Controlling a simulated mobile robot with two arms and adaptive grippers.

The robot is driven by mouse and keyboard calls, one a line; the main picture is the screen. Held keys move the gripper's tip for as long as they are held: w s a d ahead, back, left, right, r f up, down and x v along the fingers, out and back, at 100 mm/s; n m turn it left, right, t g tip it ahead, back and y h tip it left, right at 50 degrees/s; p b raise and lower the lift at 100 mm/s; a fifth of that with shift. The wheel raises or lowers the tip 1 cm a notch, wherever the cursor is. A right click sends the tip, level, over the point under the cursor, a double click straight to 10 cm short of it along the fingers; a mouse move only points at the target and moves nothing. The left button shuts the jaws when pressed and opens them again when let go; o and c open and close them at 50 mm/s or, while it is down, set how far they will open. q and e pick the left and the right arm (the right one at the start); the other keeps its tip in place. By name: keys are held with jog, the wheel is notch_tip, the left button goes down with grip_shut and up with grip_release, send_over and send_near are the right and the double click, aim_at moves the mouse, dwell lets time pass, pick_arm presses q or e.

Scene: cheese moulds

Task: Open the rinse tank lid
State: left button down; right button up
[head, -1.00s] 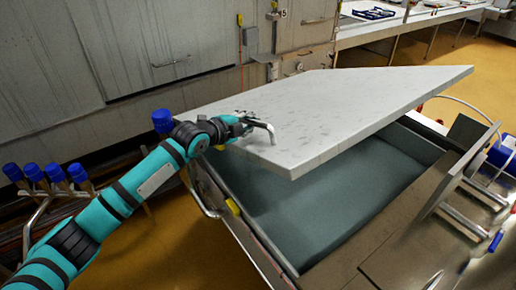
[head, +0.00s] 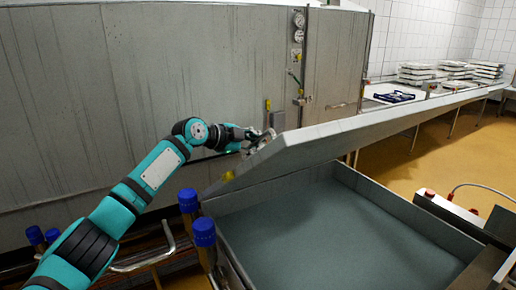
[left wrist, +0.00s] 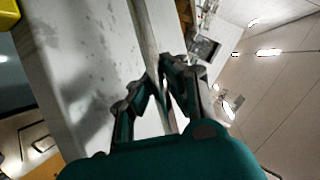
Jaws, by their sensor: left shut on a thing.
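The rinse tank lid (head: 350,136), a pale grey slab, stands raised and tilted over the rinse tank (head: 229,262), seen nearly edge-on in the head view. The open tank shows its grey-blue inside beneath it. My left gripper (head: 262,140) is at the left part of the lid, shut on its metal handle. In the left wrist view, the fingers (left wrist: 163,88) close around a bar-like part beside the lid's speckled pale face (left wrist: 92,75). The handle is mostly hidden by the fingers. My right gripper is not in view.
Blue-capped posts (head: 204,233) stand close to the tank's left side, under my left arm. A grey metal wall (head: 130,90) with gauges (head: 299,20) rises behind. A long bench (head: 455,97) with stacked white moulds (head: 418,73) runs at the back right. Yellow floor shows at right.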

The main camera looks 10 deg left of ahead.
pick_arm(q)
jog(key=shift+a, duration=0.1)
jog(key=c, duration=1.3)
grip_release()
jog(key=shift+a, duration=0.2)
jog(key=shift+d, duration=0.1)
jog(key=v, duration=1.2)
jog(key=shift+f, duration=0.1)
